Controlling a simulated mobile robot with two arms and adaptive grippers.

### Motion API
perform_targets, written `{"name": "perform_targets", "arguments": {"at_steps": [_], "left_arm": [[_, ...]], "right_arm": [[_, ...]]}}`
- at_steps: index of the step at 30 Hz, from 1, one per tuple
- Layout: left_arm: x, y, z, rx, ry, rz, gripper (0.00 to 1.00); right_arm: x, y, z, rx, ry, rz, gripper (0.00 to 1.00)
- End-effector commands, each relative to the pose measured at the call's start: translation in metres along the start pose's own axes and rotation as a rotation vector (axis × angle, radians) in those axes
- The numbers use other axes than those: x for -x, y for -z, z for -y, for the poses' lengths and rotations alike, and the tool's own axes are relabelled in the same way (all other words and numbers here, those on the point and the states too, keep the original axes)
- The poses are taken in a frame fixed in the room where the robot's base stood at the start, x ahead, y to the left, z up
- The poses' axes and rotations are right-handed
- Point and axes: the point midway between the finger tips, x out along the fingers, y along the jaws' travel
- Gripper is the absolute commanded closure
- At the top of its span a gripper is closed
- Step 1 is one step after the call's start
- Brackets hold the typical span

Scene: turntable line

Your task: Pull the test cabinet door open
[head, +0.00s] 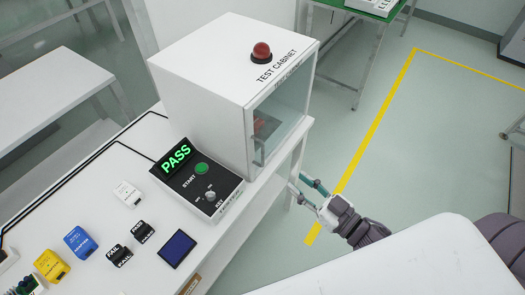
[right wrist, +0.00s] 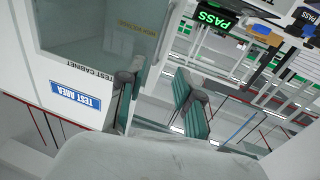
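The test cabinet (head: 205,75) is a white box on the bench with a red button on top. Its glass door (head: 283,105) faces right and looks closed. A handle (head: 258,152) shows at the door's near edge. My right gripper (head: 297,184) is to the right of the cabinet, beyond the bench edge, apart from the handle. Its teal fingers are spread with nothing seen between them. In the right wrist view, the gripper (right wrist: 160,78) is open, with one finger overlapping the door's edge (right wrist: 100,50) in the picture. My left gripper is not in view.
A control panel (head: 198,183) reading PASS stands before the cabinet. Blue (head: 80,242) and yellow (head: 51,266) blocks, a white module (head: 128,193) and a dark pad (head: 177,248) lie on the bench. The floor right of the bench is clear, with a yellow line (head: 375,120).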

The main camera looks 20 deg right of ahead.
Motion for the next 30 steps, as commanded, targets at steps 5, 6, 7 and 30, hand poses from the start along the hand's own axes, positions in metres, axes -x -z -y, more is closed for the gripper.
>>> {"name": "perform_targets", "arguments": {"at_steps": [5,6,7,30], "left_arm": [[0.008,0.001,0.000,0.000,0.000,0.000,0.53],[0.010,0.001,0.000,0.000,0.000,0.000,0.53],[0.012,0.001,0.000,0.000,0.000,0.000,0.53],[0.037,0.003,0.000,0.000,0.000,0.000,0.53]], "right_arm": [[-0.021,0.004,0.000,0.001,0.001,-0.006,0.66],[-0.029,0.005,0.000,0.001,0.001,-0.006,0.66],[-0.035,0.005,-0.001,0.001,-0.001,-0.007,0.66],[-0.137,0.001,0.000,0.000,-0.001,-0.001,0.66]]}}
